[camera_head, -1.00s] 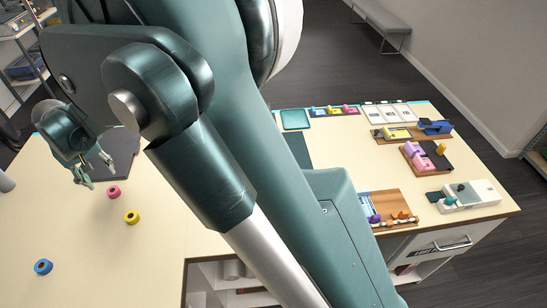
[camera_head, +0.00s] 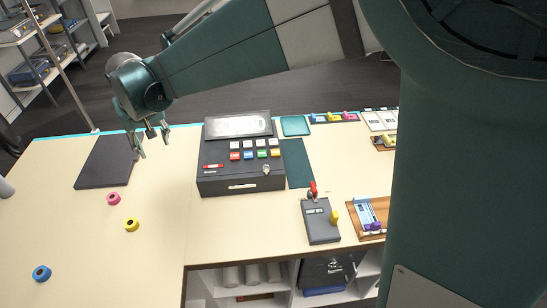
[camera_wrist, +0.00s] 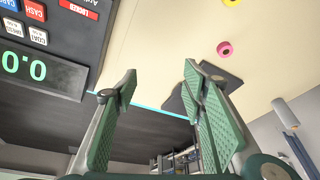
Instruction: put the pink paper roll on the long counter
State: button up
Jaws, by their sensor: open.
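The pink paper roll (camera_head: 113,198) lies on the cream counter (camera_head: 60,215), left of the middle. It also shows in the wrist view (camera_wrist: 224,48), beyond my fingertips. My gripper (camera_head: 152,143) is open and empty. It is above the counter's far edge, between the dark flat mat (camera_head: 105,163) and the cash register (camera_head: 240,180), behind and to the right of the pink roll. In the wrist view my two green fingers (camera_wrist: 160,82) stand wide apart with nothing between them.
A yellow roll (camera_head: 131,225) lies close to the pink one, and a blue roll (camera_head: 41,273) lies nearer the front left. A card terminal (camera_head: 320,222) stands right of the register. Open counter surface surrounds the rolls.

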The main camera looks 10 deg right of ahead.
jog(key=s+d+r+m+t, duration=0.1)
jog(key=s+d+r, duration=0.1)
jog(key=d, duration=0.8)
jog(key=s+d+r+m, duration=0.1)
jog(key=s+d+r, duration=0.15)
jog(key=d, duration=0.75)
jog(key=s+d+r+t, duration=0.1)
jog(key=s+d+r, duration=0.15)
jog(key=d, duration=0.75)
jog(key=s+d+f+m+t+h, duration=0.1)
jog(key=s+d+f, duration=0.1)
jog(key=s+d, duration=0.6)
jog(key=s+d+f+m+h, duration=0.1)
jog(key=s+d+f+m, duration=0.1)
jog(key=s+d, duration=0.7)
jog(key=d, duration=0.4)
jog(key=shift+s+d+f+t, duration=0.2)
jog(key=shift+s+f+t, duration=0.1)
jog(key=shift+f+t, duration=0.1)
jog(key=shift+f, duration=0.1)
notch_tip(320, 180, down, 5)
jog(key=b, duration=0.5)
